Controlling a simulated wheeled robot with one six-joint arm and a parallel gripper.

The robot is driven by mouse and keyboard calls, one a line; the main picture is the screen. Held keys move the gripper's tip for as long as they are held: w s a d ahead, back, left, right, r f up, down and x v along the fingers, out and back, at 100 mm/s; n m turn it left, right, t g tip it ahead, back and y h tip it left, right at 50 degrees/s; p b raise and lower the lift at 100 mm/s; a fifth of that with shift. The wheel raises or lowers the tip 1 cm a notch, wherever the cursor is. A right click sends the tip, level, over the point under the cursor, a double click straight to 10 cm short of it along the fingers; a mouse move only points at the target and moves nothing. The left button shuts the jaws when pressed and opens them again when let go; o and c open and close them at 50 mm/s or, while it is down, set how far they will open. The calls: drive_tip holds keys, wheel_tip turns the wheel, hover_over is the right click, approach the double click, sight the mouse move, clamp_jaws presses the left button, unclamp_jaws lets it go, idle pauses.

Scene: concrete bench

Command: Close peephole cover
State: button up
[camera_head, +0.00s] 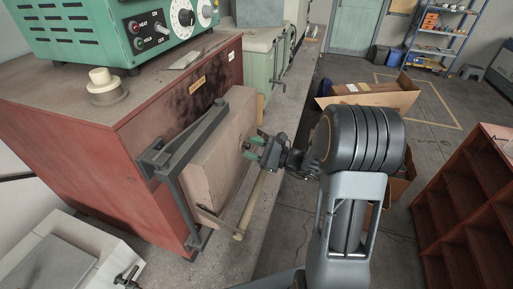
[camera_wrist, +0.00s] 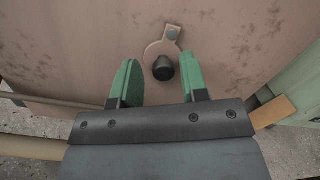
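The peephole cover (camera_wrist: 154,50) is a small pale metal plate on the furnace door (camera_wrist: 80,50). It hangs from a pivot at its upper right and carries a black knob (camera_wrist: 163,69). No open hole shows in the wrist view; whatever is behind the plate is hidden. My gripper (camera_wrist: 158,76) is open, its green fingers on either side of the knob with gaps to both. In the head view my gripper (camera_head: 259,150) is at the outer face of the beige door (camera_head: 213,150), and the cover is too small to make out clearly.
The red furnace body (camera_head: 120,140) carries a green control box (camera_head: 120,30). Green cabinets (camera_head: 262,65) stand behind.

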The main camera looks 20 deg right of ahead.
drive_tip(key=shift+o, duration=0.6)
drive_tip(key=shift+d, duration=0.1)
drive_tip(key=shift+f, duration=0.1)
drive_tip(key=b+v, duration=0.2)
drive_tip(key=v, duration=1.2)
drive_tip(key=shift+b, duration=0.4)
